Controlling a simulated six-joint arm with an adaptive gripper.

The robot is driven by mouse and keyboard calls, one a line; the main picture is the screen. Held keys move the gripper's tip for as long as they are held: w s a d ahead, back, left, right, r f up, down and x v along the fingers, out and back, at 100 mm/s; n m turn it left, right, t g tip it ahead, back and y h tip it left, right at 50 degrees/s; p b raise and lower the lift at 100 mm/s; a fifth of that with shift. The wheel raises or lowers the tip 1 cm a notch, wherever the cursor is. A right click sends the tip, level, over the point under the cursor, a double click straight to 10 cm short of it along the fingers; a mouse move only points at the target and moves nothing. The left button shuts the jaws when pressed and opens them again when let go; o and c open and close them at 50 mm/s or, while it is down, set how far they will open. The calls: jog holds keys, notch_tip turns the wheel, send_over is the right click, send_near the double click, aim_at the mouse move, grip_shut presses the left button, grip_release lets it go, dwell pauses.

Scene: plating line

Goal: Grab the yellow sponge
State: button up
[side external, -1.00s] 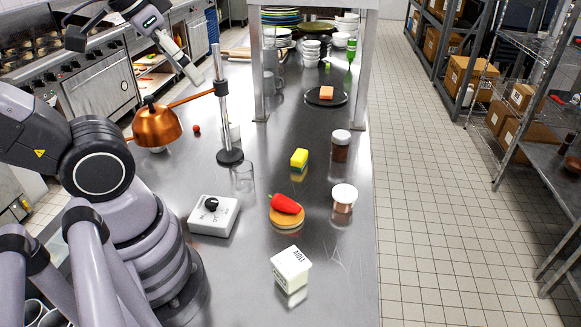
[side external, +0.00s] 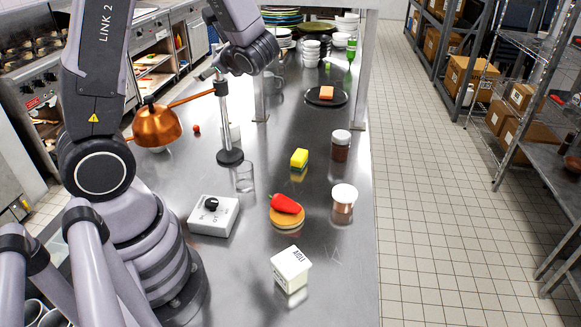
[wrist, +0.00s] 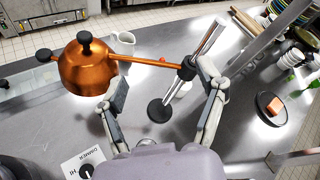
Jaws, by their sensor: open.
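The yellow sponge (side external: 299,158), with a green lower part, sits on the steel counter in the side view, right of the metal stand. It does not show in the wrist view. My gripper (wrist: 160,88) is open and empty in the wrist view, its fingers spread wide above the counter. The metal stand (wrist: 188,68) lies between and beyond the fingers. In the side view my wrist is near the top of the stand, up and left of the sponge; the fingers are mostly hidden there.
A copper kettle (side external: 156,126) is left of the metal stand (side external: 229,156). A clear glass (side external: 244,178), a brown jar (side external: 341,146), a white-lidded jar (side external: 344,196), a red pepper (side external: 286,204) and a white carton (side external: 291,268) surround the sponge at some distance. A dial box (side external: 213,216) stands nearer my base.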

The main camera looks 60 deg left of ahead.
jog(key=w+f+m+t+y, duration=0.2)
jog(key=w+f+m+t, duration=0.25)
jog(key=w+m, duration=0.2)
jog(key=m+t+h, duration=0.8)
jog(key=m, duration=0.4)
send_near(299, 155)
jog(key=shift+h, duration=0.4)
jog(key=x, duration=0.6)
jog(key=shift+w+a+r, duration=0.1)
jog(key=shift+a+r, duration=0.2)
jog(key=shift+a, duration=0.1)
jog(key=shift+f+x, duration=0.1)
jog(key=shift+x, duration=1.3)
jog(key=shift+f+x, duration=0.15)
jog(key=shift+x, duration=1.25)
jog(key=shift+r, duration=0.1)
jog(key=shift+c, duration=0.2)
jog(key=c, duration=1)
